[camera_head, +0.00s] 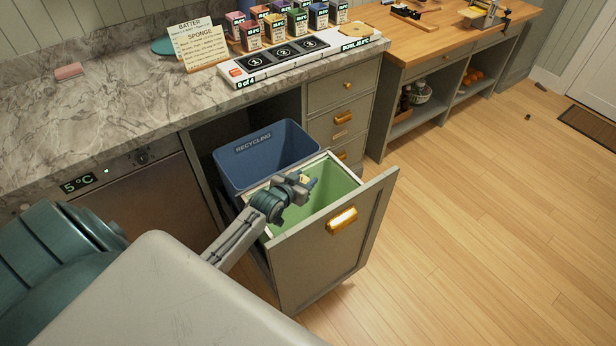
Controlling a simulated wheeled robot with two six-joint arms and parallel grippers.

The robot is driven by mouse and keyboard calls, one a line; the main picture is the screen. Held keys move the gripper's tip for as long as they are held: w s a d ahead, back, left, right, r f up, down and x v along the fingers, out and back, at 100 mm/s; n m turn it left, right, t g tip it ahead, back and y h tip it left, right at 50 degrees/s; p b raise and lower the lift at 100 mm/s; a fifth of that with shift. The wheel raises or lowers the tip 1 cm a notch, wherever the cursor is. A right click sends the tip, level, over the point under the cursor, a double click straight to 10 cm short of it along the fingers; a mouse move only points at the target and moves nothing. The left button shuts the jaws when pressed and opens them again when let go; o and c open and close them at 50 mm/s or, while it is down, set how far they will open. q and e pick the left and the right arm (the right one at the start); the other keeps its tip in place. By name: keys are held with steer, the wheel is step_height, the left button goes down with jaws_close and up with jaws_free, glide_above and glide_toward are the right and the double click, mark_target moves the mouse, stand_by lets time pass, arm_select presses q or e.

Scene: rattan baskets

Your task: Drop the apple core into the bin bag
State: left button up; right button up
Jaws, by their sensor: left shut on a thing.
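My left gripper (306,182) is over the open pull-out bin, above the green bin bag (328,190). It is shut on a small pale yellow thing, which looks like the apple core (304,177). The fingers hide part of it. The green bag lines the front bin, just behind the drawer front. My arm covers the bag's left side, and its bottom is only partly visible. My right gripper is not in view.
A blue recycling bin (262,158) stands behind the green-lined bin. The drawer front (325,250) with a brass handle juts into the room. A marble counter (110,120) holds cartons, a sign and a numbered panel. Wooden floor (470,230) is open to the right.

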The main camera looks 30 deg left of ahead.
arm_select(q)
step_height(320, 180, down, 4)
steer(key=b, duration=0.3)
steer(key=shift+w+d, duration=0.1)
steer(key=shift+f+b, duration=0.4)
steer(key=shift+f, duration=0.05)
steer(key=o, duration=1)
steer(key=shift+o, duration=0.2)
steer(key=shift+r, duration=0.2)
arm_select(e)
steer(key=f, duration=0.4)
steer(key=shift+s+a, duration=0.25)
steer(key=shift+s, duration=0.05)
